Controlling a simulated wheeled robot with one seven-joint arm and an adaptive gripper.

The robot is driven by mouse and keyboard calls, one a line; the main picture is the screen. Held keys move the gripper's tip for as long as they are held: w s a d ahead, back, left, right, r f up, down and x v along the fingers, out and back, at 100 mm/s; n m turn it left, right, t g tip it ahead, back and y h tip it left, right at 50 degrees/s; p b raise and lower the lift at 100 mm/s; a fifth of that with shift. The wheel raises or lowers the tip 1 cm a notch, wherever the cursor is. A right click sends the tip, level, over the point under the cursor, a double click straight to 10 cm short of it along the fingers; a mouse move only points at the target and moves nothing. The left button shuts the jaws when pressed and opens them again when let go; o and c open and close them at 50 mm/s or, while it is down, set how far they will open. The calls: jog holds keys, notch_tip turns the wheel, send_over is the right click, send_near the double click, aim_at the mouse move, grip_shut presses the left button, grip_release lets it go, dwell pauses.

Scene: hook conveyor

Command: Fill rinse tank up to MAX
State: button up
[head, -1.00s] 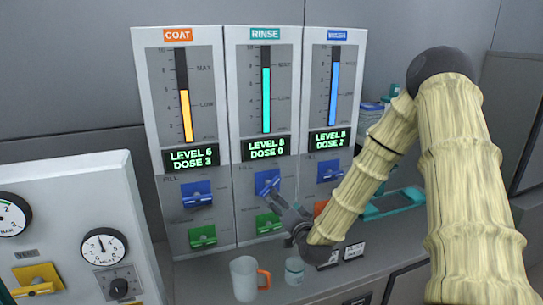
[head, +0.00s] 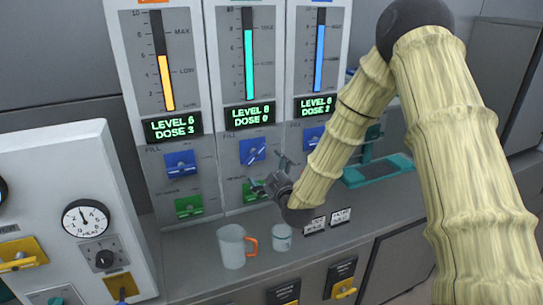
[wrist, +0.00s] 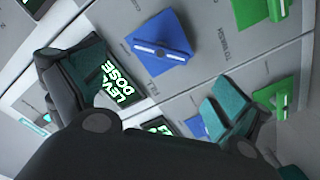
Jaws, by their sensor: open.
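The rinse panel (head: 222,98) is the middle column. Its green-blue level bar (head: 249,65) reaches about the upper mark, and its display (head: 249,114) reads LEVEL 8, DOSE 0. Its blue FILL lever (head: 252,150) has a slanted handle. Below it is a green lever (head: 254,190), partly hidden by my gripper (head: 270,174). My gripper is open and empty in front of the panel's lower part. In the wrist view, the fingers (wrist: 150,97) are spread apart. What appears to be the same blue lever (wrist: 162,42) shows beyond them, apart from both.
The coat panel (head: 120,62) reads LEVEL 6, DOSE 3; the third panel (head: 336,50) reads LEVEL 8, DOSE 2. A clear mug with an orange handle (head: 232,247) and a small jar (head: 281,238) stand on the counter below my gripper. A gauge box (head: 60,150) stands at left.

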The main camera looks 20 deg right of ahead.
aim_at(257, 156)
jog(key=w+p, duration=0.3)
jog(key=w, duration=0.6)
jog(key=shift+a+r+p, duration=0.1)
jog(key=shift+a+p, duration=0.05)
jog(key=shift+p, duration=0.25)
jog(key=shift+w, duration=0.9)
jog(key=c, duration=0.8)
